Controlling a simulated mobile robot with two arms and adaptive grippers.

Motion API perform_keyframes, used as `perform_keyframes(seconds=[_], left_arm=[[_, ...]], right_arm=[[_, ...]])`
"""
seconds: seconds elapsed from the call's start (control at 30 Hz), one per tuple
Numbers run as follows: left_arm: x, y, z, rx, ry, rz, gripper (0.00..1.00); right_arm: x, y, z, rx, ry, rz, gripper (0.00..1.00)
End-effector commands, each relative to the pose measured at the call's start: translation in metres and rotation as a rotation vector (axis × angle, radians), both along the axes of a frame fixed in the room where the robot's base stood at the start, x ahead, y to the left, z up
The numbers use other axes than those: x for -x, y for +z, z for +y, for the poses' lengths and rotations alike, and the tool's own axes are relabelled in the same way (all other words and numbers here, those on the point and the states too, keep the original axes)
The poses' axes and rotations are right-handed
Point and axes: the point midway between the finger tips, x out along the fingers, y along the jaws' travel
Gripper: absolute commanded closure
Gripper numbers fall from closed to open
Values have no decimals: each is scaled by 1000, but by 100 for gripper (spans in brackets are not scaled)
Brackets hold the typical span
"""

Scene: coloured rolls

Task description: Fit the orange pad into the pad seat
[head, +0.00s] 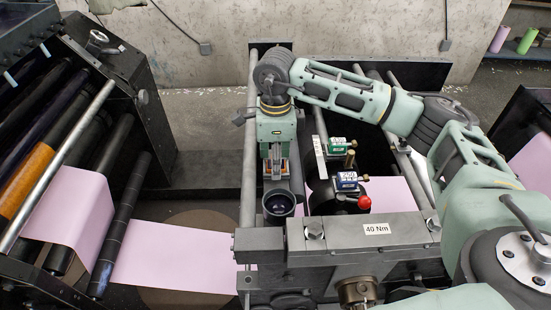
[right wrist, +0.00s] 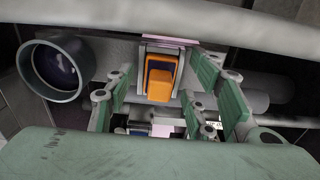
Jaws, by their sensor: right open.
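My right gripper (right wrist: 165,74) is open, with one finger on each side of the pad and visible gaps between. In the head view, my right gripper (head: 276,174) points down beside the grey rail, left of the block with the red knob. A little orange shows between its fingers there, but the pad is mostly hidden. My left gripper is not in view.
A dark round cup (head: 279,205) stands just below the gripper; it also shows in the right wrist view (right wrist: 55,70). A red knob (head: 364,203) and green and blue labelled blocks sit to the right. A heavy bar marked 40 Nm (head: 400,229) lies in front. Pink web (head: 175,255) runs left.

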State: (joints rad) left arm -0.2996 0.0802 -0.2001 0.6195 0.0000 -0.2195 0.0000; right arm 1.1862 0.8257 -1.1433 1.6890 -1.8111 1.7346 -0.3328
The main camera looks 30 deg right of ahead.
Motion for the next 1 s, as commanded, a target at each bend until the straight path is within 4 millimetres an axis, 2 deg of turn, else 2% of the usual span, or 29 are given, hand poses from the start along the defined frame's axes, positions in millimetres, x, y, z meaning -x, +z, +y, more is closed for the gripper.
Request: perform_keyframes(seconds=[0.17,0.5,0.63,0.8,1.0], left_arm=[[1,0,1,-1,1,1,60],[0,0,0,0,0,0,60],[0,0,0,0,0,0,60],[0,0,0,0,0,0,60],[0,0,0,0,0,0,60]], right_arm=[[-2,13,0,-1,0,-5,51],[-2,82,0,-1,0,-4,51],[-2,103,0,-1,-1,-3,51],[-1,117,0,0,0,0,51],[-1,120,-1,0,0,1,51]])
